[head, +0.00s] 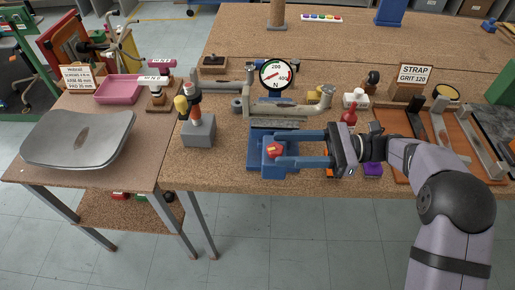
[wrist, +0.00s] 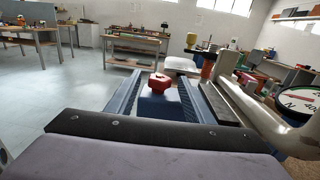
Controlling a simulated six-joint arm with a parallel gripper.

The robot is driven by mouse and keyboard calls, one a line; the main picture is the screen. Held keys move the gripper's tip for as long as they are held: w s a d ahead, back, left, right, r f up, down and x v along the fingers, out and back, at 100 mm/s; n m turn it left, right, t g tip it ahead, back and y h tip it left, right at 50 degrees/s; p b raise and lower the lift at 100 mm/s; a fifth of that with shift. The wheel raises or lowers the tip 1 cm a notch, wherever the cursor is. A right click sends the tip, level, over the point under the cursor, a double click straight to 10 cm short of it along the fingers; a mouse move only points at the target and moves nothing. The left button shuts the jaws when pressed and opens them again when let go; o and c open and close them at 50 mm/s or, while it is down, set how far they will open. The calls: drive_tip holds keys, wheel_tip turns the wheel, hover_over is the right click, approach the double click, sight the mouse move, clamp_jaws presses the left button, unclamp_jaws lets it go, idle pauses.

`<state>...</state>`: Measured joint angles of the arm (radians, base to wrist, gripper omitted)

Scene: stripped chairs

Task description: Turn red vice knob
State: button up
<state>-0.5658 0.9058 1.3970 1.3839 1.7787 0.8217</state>
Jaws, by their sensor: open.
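The red knob (head: 273,151) sits on a blue block at the front of the vice, near the bench's front edge. It also shows in the wrist view (wrist: 159,81), upright on its blue mount and roughly centred between my fingers. The vice has a blue base (head: 254,150) and a pale beige frame (head: 280,109) behind. My gripper (head: 272,149) reaches in from the right with its two blue fingers level and apart, one on the far side and one on the near side of the knob. It is open. I cannot tell whether either finger touches the knob.
A round force gauge (head: 276,75) stands behind the vice. A grey block with a red and yellow-topped device (head: 199,131) stands to the left. A small red bulb-shaped item (head: 349,116) and a purple block (head: 373,169) are close to my wrist. The floor in front is clear.

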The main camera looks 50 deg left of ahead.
drive_tip(key=shift+s, duration=0.1)
drive_tip(key=p+x, duration=0.2)
drive_tip(key=x, duration=0.5)
drive_tip(key=c, duration=1)
